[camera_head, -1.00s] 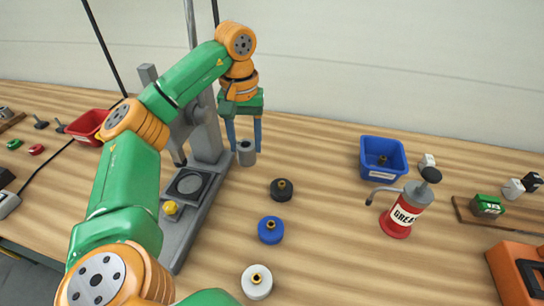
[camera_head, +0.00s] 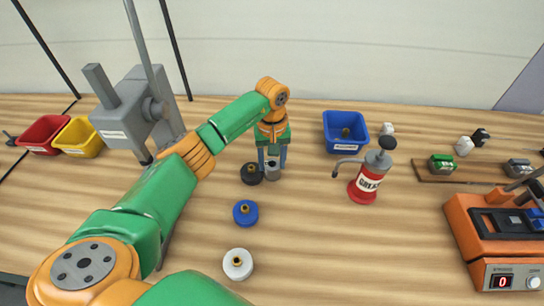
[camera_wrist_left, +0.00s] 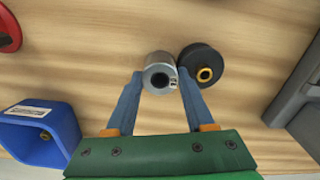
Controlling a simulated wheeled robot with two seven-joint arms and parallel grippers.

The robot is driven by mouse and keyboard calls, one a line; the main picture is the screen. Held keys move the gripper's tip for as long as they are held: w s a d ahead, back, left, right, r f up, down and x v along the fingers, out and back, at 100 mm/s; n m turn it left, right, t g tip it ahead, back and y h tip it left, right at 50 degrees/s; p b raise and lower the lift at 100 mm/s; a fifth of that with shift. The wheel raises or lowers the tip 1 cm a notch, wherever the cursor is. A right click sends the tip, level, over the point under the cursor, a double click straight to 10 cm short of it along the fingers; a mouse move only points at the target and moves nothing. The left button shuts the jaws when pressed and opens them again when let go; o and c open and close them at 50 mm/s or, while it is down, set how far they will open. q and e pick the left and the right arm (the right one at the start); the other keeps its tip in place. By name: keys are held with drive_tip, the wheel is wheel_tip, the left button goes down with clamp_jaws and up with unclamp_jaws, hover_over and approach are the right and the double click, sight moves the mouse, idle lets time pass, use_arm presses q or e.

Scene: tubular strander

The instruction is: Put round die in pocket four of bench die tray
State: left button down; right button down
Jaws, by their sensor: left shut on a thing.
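My left gripper (camera_head: 272,163) is shut on a short grey metal cylinder (camera_head: 273,173) with a round hole in its end, which looks like the round die. In the left wrist view the blue fingers grip the sides of this cylinder (camera_wrist_left: 160,72), its holed end facing the camera. It is right beside the black flanged piece with a brass centre (camera_head: 251,175). I cannot tell whether the cylinder touches the bench. A wooden board (camera_head: 430,176) with small blocks lies at the right; I cannot tell whether it is the die tray. My right gripper is not in view.
A blue flanged piece (camera_head: 245,213) and a white one (camera_head: 238,264) stand nearer. A blue bin (camera_head: 345,146), a red grease can (camera_head: 365,187) and an orange machine (camera_head: 478,238) are to the right. A grey press (camera_head: 122,118) stands left. Bench between white piece and orange machine is clear.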

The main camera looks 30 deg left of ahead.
use_arm(q)
drive_tip(key=shift+f, duration=0.15)
drive_tip(key=c, duration=0.5)
unclamp_jaws()
drive_tip(key=shift+c, duration=0.2)
drive_tip(key=shift+s, duration=0.1)
